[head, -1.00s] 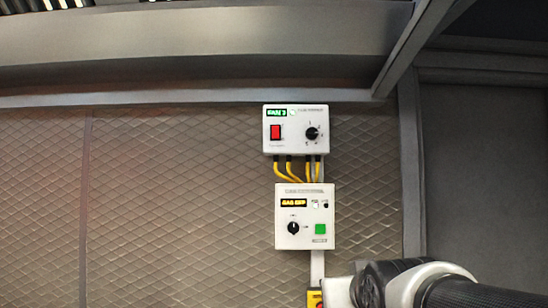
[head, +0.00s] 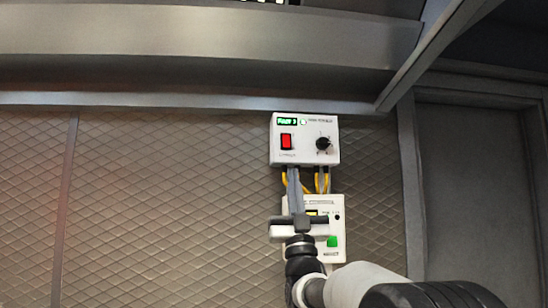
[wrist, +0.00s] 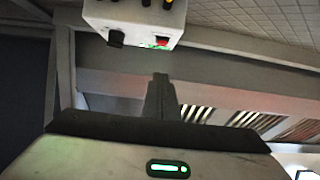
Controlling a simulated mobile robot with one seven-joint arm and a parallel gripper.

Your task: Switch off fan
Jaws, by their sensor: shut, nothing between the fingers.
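The fan control box (head: 304,158) is a white box on the wall with a lit green display (head: 287,121), a red rocker switch (head: 286,142) and a black knob (head: 323,143). My gripper (head: 293,171) is shut and empty, its fingers pointing up just below the red switch. I cannot tell whether they touch the box. In the wrist view the fan control box (wrist: 120,15) appears at the top, beyond my fingertips (wrist: 160,77), with the red switch partly showing.
A second white box (head: 337,253) with a green button (head: 332,241) hangs below, partly hidden by my gripper. Yellow cables (head: 319,181) join the two boxes. A metal hood edge (head: 180,99) runs above, and a metal post (head: 409,190) stands to the right.

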